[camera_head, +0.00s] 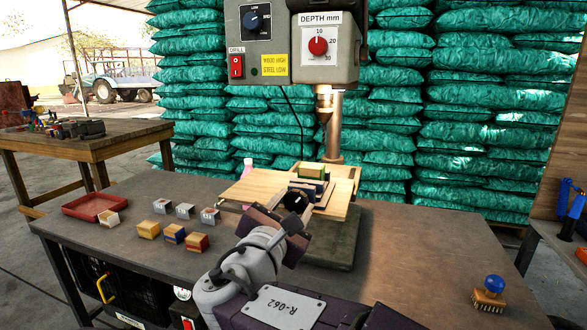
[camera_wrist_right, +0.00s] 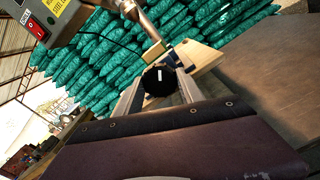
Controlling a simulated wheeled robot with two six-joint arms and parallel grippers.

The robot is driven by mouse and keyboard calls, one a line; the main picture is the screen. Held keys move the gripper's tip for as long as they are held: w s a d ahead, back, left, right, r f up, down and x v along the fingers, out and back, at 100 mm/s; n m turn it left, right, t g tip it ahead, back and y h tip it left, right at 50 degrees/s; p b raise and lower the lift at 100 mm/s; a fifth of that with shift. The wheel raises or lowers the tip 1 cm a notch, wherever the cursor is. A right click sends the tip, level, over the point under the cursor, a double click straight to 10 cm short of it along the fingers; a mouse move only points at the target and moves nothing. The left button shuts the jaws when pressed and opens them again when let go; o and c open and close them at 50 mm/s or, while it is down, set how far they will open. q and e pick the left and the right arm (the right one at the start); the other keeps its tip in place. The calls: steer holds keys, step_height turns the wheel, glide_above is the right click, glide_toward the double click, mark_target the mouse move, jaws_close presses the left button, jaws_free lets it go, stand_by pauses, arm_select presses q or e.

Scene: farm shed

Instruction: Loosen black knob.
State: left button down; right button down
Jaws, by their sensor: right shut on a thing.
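The black knob (camera_head: 296,201) is on the front of a small vise (camera_head: 312,186) on the drill press's wooden table. In the right wrist view the knob (camera_wrist_right: 159,79) is round and black with a short white line pointing nearly straight up. My right gripper (camera_head: 291,212) reaches the knob from the front. Its two fingers (camera_wrist_right: 160,84) stand on either side of the knob and are shut on it. My left gripper is not in view.
The drill head (camera_head: 325,50) with its spindle hangs above the vise. Small blocks (camera_head: 172,233) and a red tray (camera_head: 95,207) lie on the bench to the left. The bench's right side is mostly clear.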

steer(key=c, duration=1.2)
jaws_free()
steer(key=shift+r+n+p, duration=0.35)
steer(key=shift+n+p, duration=0.1)
steer(key=shift+n, duration=0.45)
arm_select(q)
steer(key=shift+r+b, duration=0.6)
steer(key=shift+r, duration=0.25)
arm_select(e)
steer(key=o, duration=0.4)
steer(key=shift+f, duration=0.45)
steer(key=shift+o, duration=0.2)
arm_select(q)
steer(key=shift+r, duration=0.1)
arm_select(e)
steer(key=v, duration=0.9)
steer(key=shift+r, duration=0.1)
